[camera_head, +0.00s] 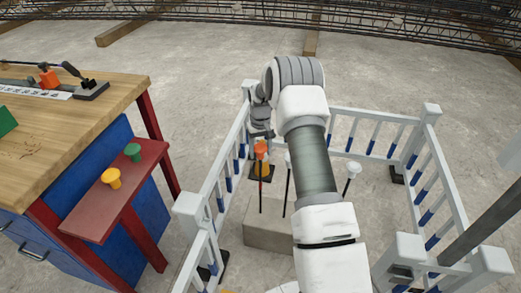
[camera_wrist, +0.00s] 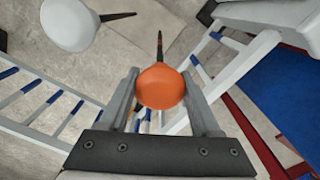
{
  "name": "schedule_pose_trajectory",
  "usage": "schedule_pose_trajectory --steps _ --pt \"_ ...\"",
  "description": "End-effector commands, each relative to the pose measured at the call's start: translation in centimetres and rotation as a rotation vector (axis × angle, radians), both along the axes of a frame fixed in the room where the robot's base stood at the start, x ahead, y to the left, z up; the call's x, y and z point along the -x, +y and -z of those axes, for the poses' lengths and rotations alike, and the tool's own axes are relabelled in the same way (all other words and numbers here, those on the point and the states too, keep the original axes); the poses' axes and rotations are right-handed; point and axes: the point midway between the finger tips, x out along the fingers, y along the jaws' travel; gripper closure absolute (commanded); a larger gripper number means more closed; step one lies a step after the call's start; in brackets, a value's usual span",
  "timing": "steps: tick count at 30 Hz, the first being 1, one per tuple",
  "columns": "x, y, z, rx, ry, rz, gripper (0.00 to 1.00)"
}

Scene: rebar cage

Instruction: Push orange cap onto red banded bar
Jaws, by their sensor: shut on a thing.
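My gripper (camera_wrist: 162,95) is shut on the orange cap (camera_wrist: 160,87), its fingers on either side of the cap. In the head view the orange cap (camera_head: 260,147) is below my wrist, at the top of a dark upright bar (camera_head: 261,192). In the wrist view a dark bar with a reddish part (camera_wrist: 160,47) runs out from behind the cap. The cap lines up with this bar, but I cannot tell how far it is over the bar's end. The cap hides the bar's tip.
Other bars carry white caps (camera_head: 353,167), one close by in the wrist view (camera_wrist: 70,24). The bars stand in a concrete block (camera_head: 268,238) inside a white and blue fence (camera_head: 215,188). Green (camera_head: 133,151) and yellow (camera_head: 111,177) caps sit on a red shelf (camera_head: 128,204) at left.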

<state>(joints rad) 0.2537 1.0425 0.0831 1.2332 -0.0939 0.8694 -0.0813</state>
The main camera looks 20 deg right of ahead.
Motion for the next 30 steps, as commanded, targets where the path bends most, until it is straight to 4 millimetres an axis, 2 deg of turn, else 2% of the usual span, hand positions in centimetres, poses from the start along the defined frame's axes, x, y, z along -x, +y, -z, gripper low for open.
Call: schedule_pose_trajectory --steps 22,23,28,30 --pt "0.0 0.0 2.0 0.000 0.000 0.000 0.88" --pt "0.0 0.0 1.9 0.000 0.000 0.000 0.32" --pt "0.0 0.0 1.8 0.000 0.000 0.000 0.02" --pt "0.0 0.0 1.8 0.000 0.000 0.000 0.01"
